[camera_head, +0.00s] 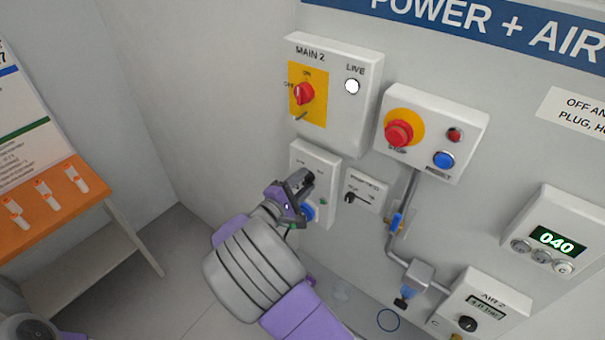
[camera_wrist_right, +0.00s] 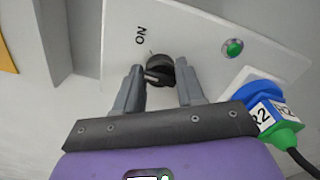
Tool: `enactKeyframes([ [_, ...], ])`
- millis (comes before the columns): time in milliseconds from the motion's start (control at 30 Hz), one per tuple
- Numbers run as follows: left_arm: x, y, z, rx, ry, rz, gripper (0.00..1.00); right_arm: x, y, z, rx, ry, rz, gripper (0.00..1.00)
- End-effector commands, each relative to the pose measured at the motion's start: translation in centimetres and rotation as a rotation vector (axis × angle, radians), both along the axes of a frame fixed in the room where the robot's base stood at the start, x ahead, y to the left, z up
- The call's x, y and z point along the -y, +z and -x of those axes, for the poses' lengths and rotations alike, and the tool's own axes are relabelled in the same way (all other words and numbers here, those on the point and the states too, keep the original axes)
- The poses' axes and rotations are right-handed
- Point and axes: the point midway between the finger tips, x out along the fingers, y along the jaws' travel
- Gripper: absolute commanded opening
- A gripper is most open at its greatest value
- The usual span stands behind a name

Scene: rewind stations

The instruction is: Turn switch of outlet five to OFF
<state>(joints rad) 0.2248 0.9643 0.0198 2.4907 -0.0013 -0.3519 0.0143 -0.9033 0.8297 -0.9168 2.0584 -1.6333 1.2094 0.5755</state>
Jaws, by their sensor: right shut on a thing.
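A white outlet box (camera_head: 325,165) is on the wall below the MAIN 2 box. My right gripper (camera_head: 303,181) is at its face and partly covers it. In the right wrist view, the black rotary switch (camera_wrist_right: 158,65) is between the two fingers of my right gripper (camera_wrist_right: 160,86), which is shut on it. The word ON is printed to the left of the switch. A green light (camera_wrist_right: 232,48) is beside it on the right. A blue and green plug (camera_wrist_right: 265,115) is in the outlet; its label is partly cut off. The outlet's number is not readable.
The MAIN 2 box (camera_head: 358,60) with a red switch is above. To the right are an emergency-stop box (camera_head: 455,110), a small panel (camera_head: 372,189) with a black knob, a pipe and gauges. An orange-topped table (camera_head: 75,178) stands at left.

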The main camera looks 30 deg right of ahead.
Motion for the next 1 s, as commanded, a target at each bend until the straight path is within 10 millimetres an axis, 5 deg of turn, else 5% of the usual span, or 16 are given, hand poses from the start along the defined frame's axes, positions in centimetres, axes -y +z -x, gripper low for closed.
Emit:
enactKeyframes([
  [500,0.0,6.7,0.0,0.0,0.0,0.0,0.43,0.0,0.5,-0.1,-0.452,-0.001,0.186,0.08],
  [1000,0.0,10.4,0.0,0.0,0.0,0.0,0.43,-0.1,0.2,-0.1,-0.755,0.0,0.311,0.08],
])
